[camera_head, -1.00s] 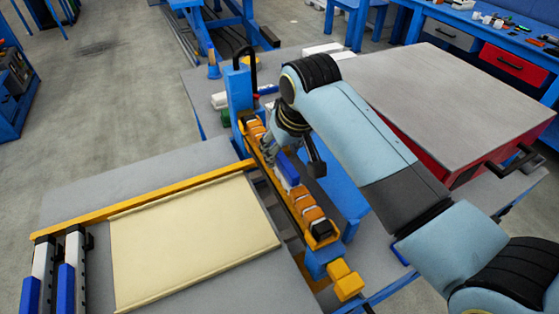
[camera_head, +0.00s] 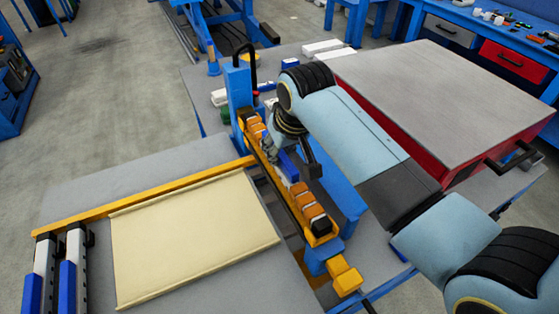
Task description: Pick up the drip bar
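The long yellow bar with orange and white blocks along it, which I take to be the drip bar (camera_head: 318,229), runs diagonally along the right edge of the panel bed. A blue block (camera_head: 288,166) sits at its middle. My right gripper (camera_head: 271,150) is at the bar's middle, close beside the blue block. My own wrist partly covers the fingers, so I cannot see whether they are closed on anything. My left gripper is not in view.
A cream panel (camera_head: 195,240) lies on the grey bed left of the bar. A blue post (camera_head: 239,90) stands at the bar's far end, and a yellow block (camera_head: 346,280) at the near end. A red cabinet with a grey top (camera_head: 450,95) stands at right.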

